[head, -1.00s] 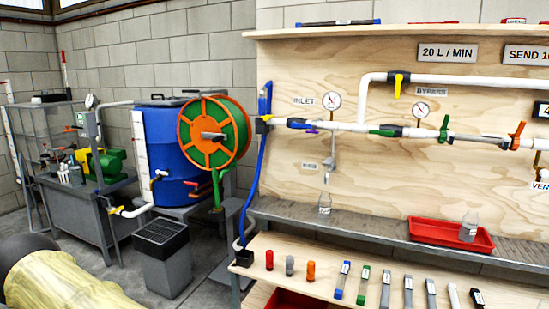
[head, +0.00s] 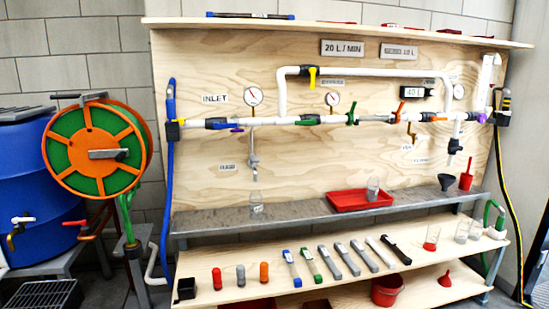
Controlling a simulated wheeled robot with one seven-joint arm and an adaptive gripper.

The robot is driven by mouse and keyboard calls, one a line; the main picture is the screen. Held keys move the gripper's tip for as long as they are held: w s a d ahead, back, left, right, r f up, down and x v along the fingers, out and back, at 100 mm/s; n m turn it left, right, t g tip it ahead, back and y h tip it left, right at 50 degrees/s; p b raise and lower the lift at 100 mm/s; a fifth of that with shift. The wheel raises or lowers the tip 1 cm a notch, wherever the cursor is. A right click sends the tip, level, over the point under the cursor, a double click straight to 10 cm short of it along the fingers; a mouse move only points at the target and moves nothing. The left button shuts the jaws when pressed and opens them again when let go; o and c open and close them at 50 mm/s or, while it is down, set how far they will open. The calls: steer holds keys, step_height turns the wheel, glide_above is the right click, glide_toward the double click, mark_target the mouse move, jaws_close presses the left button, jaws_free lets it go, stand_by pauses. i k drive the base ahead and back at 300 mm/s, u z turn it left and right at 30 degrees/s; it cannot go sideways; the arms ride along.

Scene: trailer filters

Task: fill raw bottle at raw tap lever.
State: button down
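A small clear bottle (head: 256,205) stands upright on the grey metal shelf (head: 215,221), below a slim grey tap (head: 253,152) that hangs from the white pipe. A small label (head: 227,167) beside the tap is too small to read. The bottle is apart from the tap's spout, and I cannot tell whether it holds liquid. The tap's lever is too small to make out clearly. A second clear bottle (head: 373,188) stands in the red tray (head: 345,207) to the right. My gripper is not in view.
Several filter tubes (head: 331,262) lie on the lower wooden bench (head: 230,259). A green and orange hose reel (head: 95,150) and blue barrel (head: 30,180) stand at left. A blue hose (head: 169,150) runs down the board's left side. A red bucket (head: 386,290) sits underneath.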

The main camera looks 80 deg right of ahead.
mark_target(254, 158)
steer(key=z, duration=1)
steer(key=i, duration=0.95)
steer(key=z, duration=0.95)
